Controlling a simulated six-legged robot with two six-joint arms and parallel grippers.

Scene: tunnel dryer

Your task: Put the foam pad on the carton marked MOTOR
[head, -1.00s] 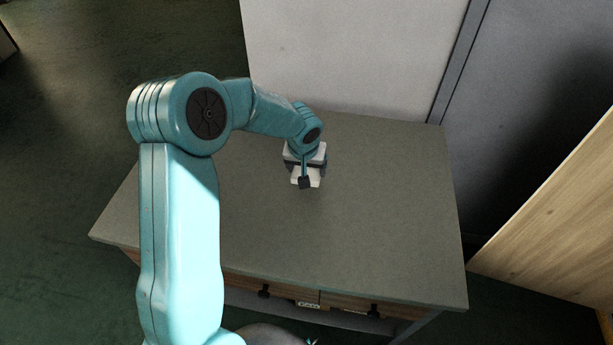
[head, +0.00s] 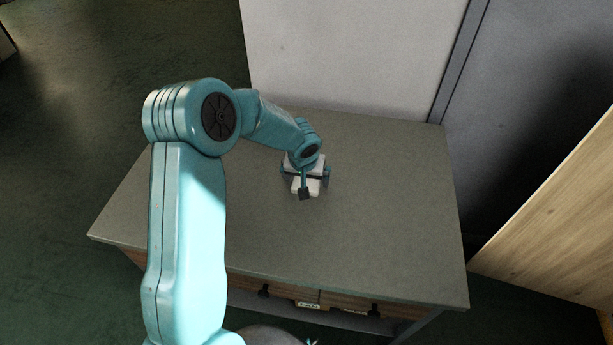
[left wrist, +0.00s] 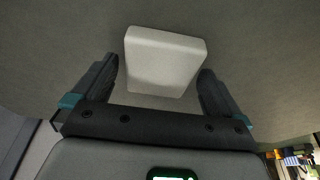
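The foam pad (head: 312,187) is a small white block on the grey table, near its middle. In the left wrist view the foam pad (left wrist: 165,58) sits ahead of and between the two fingers, with a gap visible on each side. My left gripper (head: 306,180) is over the pad and points down at the table. Its dark fingers (left wrist: 158,72) are open and do not visibly touch the pad. The arm and wrist hide part of the gripper in the head view. No carton marked MOTOR is seen. My right gripper is not in view.
The grey table (head: 390,220) is otherwise bare. Wooden drawer fronts (head: 285,294) with dark handles and small labels lie under its front edge. A pale panel (head: 350,55) stands behind it. A wooden board (head: 560,215) stands at the right.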

